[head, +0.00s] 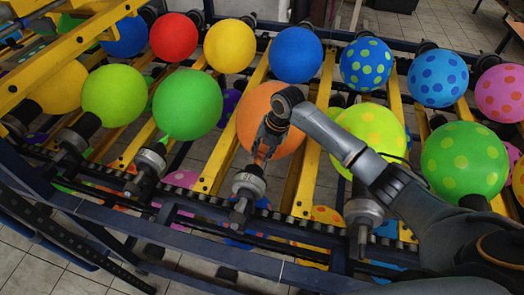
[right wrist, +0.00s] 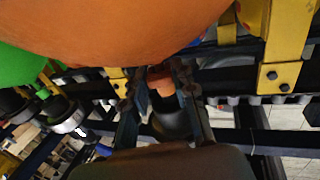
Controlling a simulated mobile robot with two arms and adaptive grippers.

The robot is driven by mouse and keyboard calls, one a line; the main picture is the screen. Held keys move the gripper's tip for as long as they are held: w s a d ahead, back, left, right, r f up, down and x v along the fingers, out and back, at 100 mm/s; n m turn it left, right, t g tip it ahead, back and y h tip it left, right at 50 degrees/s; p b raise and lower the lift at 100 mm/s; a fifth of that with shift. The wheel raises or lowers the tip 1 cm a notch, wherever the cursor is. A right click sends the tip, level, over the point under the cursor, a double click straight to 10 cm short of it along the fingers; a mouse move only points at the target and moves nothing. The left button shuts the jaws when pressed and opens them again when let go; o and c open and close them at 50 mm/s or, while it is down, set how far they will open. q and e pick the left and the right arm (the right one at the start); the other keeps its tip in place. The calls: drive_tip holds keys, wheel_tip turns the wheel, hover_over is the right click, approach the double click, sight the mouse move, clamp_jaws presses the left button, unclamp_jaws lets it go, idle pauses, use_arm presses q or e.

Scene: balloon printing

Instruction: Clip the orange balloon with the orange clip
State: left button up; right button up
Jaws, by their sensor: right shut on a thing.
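The orange balloon (head: 254,112) sits in the middle of the machine, partly hidden by my right gripper in the head view. It fills the top of the right wrist view (right wrist: 110,30). My right gripper (head: 268,143) reaches down over its front to the neck. In the right wrist view its two fingers stand around an orange piece (right wrist: 160,82), which looks like the orange clip at the neck; clip and neck are hard to tell apart. The dark nozzle (right wrist: 172,124) is just below, and its metal collar shows in the head view (head: 248,184). My left gripper is not in view.
A green balloon (head: 188,104) stands to the left and a spotted yellow-green one (head: 368,138) to the right, under my right arm. More balloons line the back row. Yellow bars (head: 307,175) and a dark front rail (head: 190,240) border the work area.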

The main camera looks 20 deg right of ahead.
drive_tip(key=shift+a+f, duration=0.1)
drive_tip(key=shift+f, duration=0.3)
drive_tip(key=shift+c, duration=0.2)
idle(0.3)
drive_tip(key=o, duration=1)
drive_tip(key=p+v, duration=0.8)
drive_tip(key=v, duration=0.1)
drive_tip(key=shift+w, duration=0.1)
